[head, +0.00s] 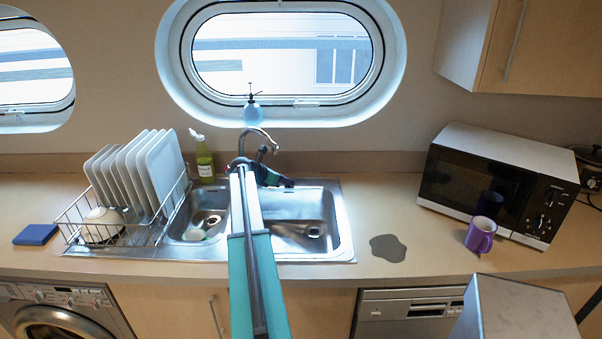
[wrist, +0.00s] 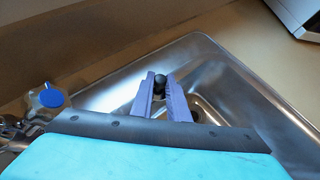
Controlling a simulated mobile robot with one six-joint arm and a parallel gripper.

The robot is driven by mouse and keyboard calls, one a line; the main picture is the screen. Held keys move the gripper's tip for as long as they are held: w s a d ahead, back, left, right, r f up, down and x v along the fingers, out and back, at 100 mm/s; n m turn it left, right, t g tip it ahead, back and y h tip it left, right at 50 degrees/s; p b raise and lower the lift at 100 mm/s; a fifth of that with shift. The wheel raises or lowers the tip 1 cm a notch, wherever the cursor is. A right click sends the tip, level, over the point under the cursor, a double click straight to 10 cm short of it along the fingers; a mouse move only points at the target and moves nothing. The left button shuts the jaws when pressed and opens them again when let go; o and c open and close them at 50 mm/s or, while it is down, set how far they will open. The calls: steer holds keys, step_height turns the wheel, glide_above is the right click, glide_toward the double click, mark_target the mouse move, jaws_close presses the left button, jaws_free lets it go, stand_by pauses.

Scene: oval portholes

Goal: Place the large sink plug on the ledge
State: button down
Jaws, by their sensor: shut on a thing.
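My gripper (wrist: 163,88), with purple fingers, is shut on a small dark rounded thing (wrist: 160,80), which looks like the sink plug. Most of it is hidden between the fingers, so its size cannot be told. In the head view my gripper (head: 287,183) is above the back of the right basin of the steel sink (head: 345,240); the held thing cannot be made out there. The ledge is probably the white lower rim (head: 315,112) of the middle oval porthole, behind and above the sink; a blue spray bottle (head: 252,112) stands on it.
The tap (head: 265,140) stands close left of my gripper, its blue-topped knob (wrist: 50,97) near in the wrist view. A green bottle (head: 204,160) and a dish rack with plates (head: 150,170) are left. A microwave (head: 495,180) and purple mug (head: 481,234) are right.

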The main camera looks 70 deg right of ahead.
mark_target(300, 182)
steer(key=shift+s+d+p, duration=0.15)
steer(key=shift+s+d, duration=0.2)
steer(key=shift+d, duration=0.45)
steer(key=shift+s+d+p, duration=0.15)
steer(key=shift+s+d, duration=0.15)
steer(key=shift+d, duration=0.45)
steer(key=d, duration=0.1)
steer(key=s+d+p, duration=0.1)
steer(key=d, duration=0.2)
steer(key=shift+s+d+p, duration=0.15)
steer(key=shift+s+p, duration=0.25)
steer(key=shift+f, duration=0.25)
steer(key=shift+f, duration=0.15)
steer(key=c, duration=1.7)
jaws_free()
steer(key=shift+a, duration=0.2)
